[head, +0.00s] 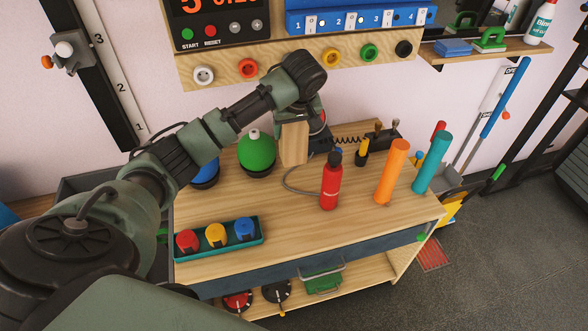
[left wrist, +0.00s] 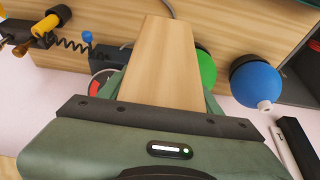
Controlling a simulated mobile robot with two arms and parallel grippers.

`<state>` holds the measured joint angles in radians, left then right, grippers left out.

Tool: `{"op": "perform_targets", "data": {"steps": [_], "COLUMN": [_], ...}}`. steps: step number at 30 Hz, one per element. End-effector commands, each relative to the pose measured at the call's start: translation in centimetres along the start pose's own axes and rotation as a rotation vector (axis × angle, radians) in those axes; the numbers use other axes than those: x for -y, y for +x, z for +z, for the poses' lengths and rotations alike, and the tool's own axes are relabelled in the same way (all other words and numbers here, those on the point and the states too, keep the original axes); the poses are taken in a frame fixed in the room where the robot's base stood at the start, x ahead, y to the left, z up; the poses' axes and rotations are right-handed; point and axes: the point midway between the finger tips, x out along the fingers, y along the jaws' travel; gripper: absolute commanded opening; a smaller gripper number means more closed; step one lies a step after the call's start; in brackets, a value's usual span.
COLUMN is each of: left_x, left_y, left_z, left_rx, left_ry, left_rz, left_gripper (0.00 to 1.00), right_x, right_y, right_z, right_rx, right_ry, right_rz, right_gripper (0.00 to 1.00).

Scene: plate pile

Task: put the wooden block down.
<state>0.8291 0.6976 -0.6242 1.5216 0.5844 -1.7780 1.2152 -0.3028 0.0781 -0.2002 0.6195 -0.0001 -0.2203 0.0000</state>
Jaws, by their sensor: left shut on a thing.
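The wooden block (head: 293,146) is a pale upright piece near the back of the workbench top (head: 285,225), just right of a green ball (head: 257,152). My left gripper (head: 308,122) is shut on it, with the arm reaching over from the left. In the left wrist view the block (left wrist: 165,62) sticks out from between the green fingers of my left gripper (left wrist: 162,95). I cannot tell whether the block's lower end touches the bench top. My right gripper is not in view.
A blue ball (head: 205,175) stands left of the green one. A red bottle (head: 331,182), an orange cylinder (head: 392,172) and a teal cylinder (head: 432,164) stand to the right. A teal tray (head: 219,248) sits at front left. The bench's front middle is clear.

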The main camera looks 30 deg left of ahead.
Motion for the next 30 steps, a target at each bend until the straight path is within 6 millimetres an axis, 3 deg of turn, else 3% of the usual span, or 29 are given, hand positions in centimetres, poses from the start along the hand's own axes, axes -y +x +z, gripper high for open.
{"op": "perform_targets", "data": {"steps": [9,24,30], "left_x": [0.0,-0.1,-0.1], "left_y": [7.2,12.6,13.0], "left_z": [3.0,5.2,5.3], "left_rx": [-0.001,-0.002,-0.003], "left_ry": [0.000,0.000,0.000], "left_rz": [-0.001,0.002,0.003], "left_gripper": [0.00,0.00,0.00], "right_x": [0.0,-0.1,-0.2], "right_y": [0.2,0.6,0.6], "right_z": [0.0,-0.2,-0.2], "right_rx": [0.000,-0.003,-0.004], "right_ry": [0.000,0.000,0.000], "right_rz": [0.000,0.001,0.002], "right_gripper": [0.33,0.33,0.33]}}
